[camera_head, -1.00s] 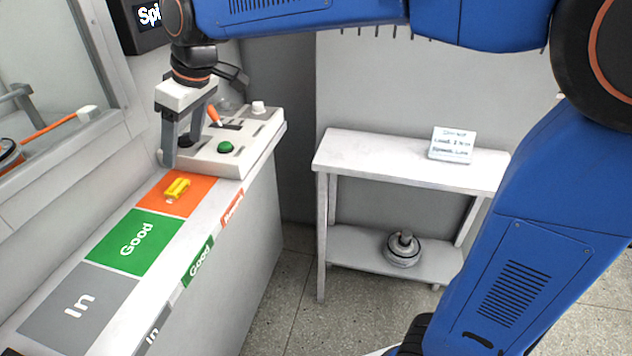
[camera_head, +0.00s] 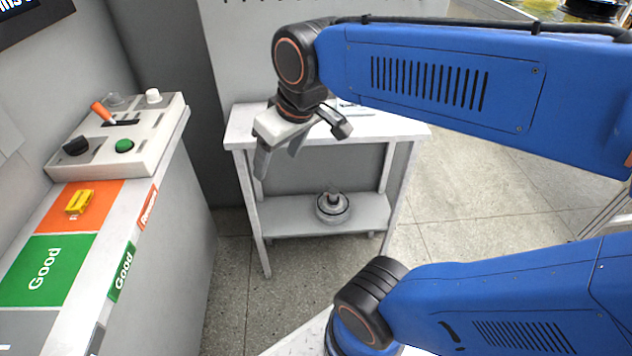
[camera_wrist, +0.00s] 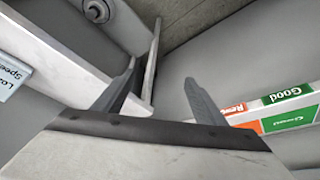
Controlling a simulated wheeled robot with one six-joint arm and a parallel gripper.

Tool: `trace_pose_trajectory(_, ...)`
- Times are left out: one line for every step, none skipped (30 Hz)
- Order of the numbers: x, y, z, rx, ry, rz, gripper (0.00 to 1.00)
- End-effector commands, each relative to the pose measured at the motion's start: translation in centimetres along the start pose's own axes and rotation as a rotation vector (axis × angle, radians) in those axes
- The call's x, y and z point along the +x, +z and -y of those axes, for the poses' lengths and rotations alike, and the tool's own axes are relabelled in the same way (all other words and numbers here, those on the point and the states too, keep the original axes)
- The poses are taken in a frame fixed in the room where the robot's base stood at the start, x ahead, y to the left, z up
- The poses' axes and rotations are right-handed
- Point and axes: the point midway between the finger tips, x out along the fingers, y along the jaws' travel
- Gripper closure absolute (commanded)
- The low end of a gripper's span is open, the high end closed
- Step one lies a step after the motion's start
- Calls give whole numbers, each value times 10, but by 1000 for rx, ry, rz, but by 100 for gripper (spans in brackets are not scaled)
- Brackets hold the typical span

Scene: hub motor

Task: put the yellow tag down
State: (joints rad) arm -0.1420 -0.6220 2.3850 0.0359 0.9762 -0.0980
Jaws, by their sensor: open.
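The yellow tag (camera_head: 79,203) lies on the orange panel (camera_head: 103,196) of the counter at the left, just in front of the control box. My gripper (camera_head: 277,160) is open and empty, in the air in front of the small white table, well to the right of the tag. In the wrist view my gripper (camera_wrist: 165,85) shows two spread fingers with nothing between them. The tag cannot be made out in the wrist view.
The control box (camera_head: 125,135) has a green button, a black knob and an orange lever. A green "Good" panel (camera_head: 45,270) adjoins the orange one. The white table (camera_head: 245,130) has a lower shelf holding a grey hub-shaped part (camera_head: 332,207). Open floor (camera_head: 480,230) lies right of it.

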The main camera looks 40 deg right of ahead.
Motion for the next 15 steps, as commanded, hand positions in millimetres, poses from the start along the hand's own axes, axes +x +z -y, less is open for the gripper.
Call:
trace_pose_trajectory(2,20,-10,47,20,-4,35)
trace_pose_trajectory(4,30,-14,69,30,-5,35)
trace_pose_trajectory(6,42,-18,99,42,-6,35)
trace_pose_trajectory(8,50,-21,118,50,-7,35)
trace_pose_trajectory(9,58,-24,135,57,-8,35)
trace_pose_trajectory(11,66,-26,156,66,-9,35)
trace_pose_trajectory(12,72,-28,169,72,-9,35)
trace_pose_trajectory(14,76,-29,179,76,-9,35)
trace_pose_trajectory(15,81,-31,189,81,-10,35)
trace_pose_trajectory(16,84,-31,195,84,-10,35)
trace_pose_trajectory(16,86,-32,200,86,-10,35)
trace_pose_trajectory(17,87,-32,205,87,-10,35)
trace_pose_trajectory(17,88,-32,207,88,-10,35)
trace_pose_trajectory(17,88,-32,207,88,-10,35)
trace_pose_trajectory(17,88,-32,207,88,-10,35)
